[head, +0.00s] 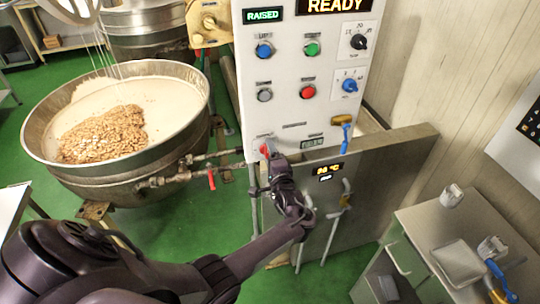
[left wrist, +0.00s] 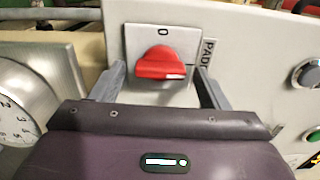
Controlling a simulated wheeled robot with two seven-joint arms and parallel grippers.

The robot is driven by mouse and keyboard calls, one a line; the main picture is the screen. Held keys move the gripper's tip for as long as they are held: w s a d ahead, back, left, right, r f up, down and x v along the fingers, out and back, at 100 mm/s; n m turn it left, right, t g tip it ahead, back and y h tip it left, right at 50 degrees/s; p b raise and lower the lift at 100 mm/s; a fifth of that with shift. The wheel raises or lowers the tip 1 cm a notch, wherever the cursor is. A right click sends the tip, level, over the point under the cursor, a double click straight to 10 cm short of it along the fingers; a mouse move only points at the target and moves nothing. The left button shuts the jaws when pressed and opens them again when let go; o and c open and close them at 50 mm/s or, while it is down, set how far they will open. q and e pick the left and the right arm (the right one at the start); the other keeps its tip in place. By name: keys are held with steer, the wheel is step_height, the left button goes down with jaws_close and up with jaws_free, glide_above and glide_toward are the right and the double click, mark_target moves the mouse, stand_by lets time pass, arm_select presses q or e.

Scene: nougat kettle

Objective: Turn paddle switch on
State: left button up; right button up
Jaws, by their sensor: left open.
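The paddle switch is a red rotary knob (left wrist: 160,62) on a square grey plate, with a "0" mark at the plate's top and a partly hidden "PADD" label beside it. In the head view the red knob (head: 264,148) is at the lower left of the white control panel (head: 290,85), partly covered by my gripper. My left gripper (head: 270,160) is at the knob, and in the left wrist view its two fingers (left wrist: 160,80) stand apart, one on each side of the knob. Contact with the knob cannot be told. My right gripper is not in view.
The panel carries several other buttons and dials, and displays reading "RAISED" and "READY". A large kettle (head: 185,125) with pale mass and nuts stands left. A red-handled valve (head: 211,179) is near the gripper. A grey cabinet (head: 375,175) and a side table (head: 415,222) are right.

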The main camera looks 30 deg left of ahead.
arm_select(q)
steer(key=b+v, duration=0.1)
steer(key=v, duration=0.6)
steer(key=shift+s+d, duration=0.25)
steer(key=shift+d, duration=0.05)
